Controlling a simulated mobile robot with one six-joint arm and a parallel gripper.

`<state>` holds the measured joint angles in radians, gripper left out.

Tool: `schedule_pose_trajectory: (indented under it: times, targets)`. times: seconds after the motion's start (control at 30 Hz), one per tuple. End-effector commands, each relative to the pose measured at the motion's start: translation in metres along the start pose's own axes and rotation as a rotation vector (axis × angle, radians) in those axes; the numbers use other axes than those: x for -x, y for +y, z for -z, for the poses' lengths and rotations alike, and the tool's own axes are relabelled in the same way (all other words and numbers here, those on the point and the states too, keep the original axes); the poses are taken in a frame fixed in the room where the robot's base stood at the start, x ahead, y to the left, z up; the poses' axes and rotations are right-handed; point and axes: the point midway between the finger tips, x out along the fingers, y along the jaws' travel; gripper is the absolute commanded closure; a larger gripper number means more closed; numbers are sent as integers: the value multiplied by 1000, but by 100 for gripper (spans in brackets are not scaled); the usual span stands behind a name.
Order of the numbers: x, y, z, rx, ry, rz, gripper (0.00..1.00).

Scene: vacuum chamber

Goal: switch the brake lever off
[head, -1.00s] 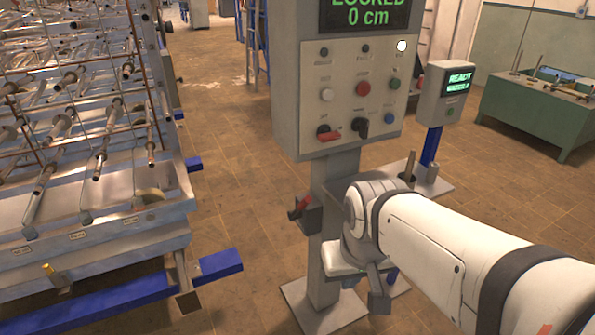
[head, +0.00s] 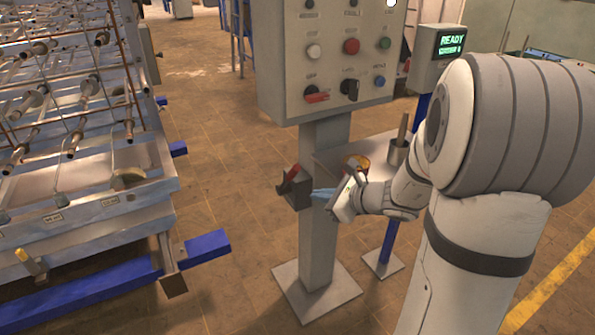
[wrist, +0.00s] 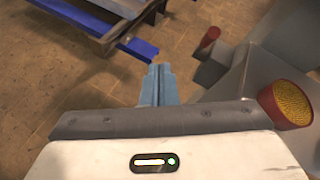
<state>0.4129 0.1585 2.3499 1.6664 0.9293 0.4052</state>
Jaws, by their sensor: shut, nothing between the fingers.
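A small red lever (head: 291,173) sticks up from a dark box (head: 297,188) on the left side of the console's grey post. I take it for the brake lever; no label shows on it. In the wrist view the red lever (wrist: 208,40) is at the upper right, on its dark box (wrist: 208,72). My gripper (head: 318,193) is close to the right of the box in the head view. Its pale blue fingers (wrist: 158,80) are together and empty, pointing up the wrist view, left of the lever and apart from it.
The console panel (head: 328,60) above has knobs, buttons and a red-handled switch (head: 317,97). A red cylinder with a yellow top (wrist: 290,103) is close on the wrist view's right. A metal rack with a blue rail (head: 207,245) stands at left, with open floor between.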

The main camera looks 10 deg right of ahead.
Motion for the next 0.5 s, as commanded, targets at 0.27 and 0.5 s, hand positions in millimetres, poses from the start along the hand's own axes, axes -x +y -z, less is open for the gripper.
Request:
schedule_pose_trajectory:
  times: [0.27, 0.5]
  targets:
    - [-3, -53, 47, -298, -46, 208, 100]
    - [-2, -56, 48, -313, -50, 220, 100]
